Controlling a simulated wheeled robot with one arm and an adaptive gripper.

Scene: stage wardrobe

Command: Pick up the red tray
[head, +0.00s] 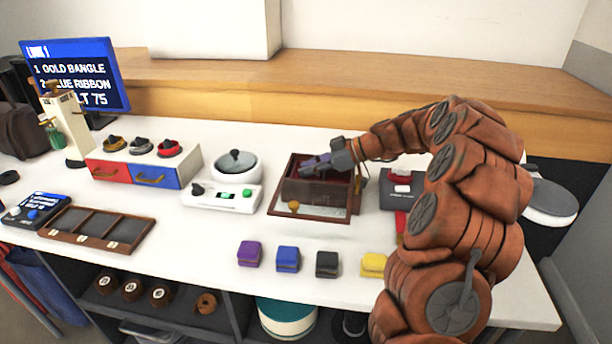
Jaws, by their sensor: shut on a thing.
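A dark brown box (316,192) stands near the middle of the white table, on a flat brown-framed piece (325,213). The red tray (301,162) shows as a dark red surface at the top of the box, partly hidden by my gripper. My gripper (308,168) reaches in from the right over the box top. It is shut on the red tray, as far as the view shows. The fingertips are small here, and I cannot tell whether the tray is clear of the box.
Purple (249,253), blue (288,259), black (327,263) and yellow (374,265) blocks line the table front. A grey device (401,188) stands right. A compartment tray (97,230) lies front left.

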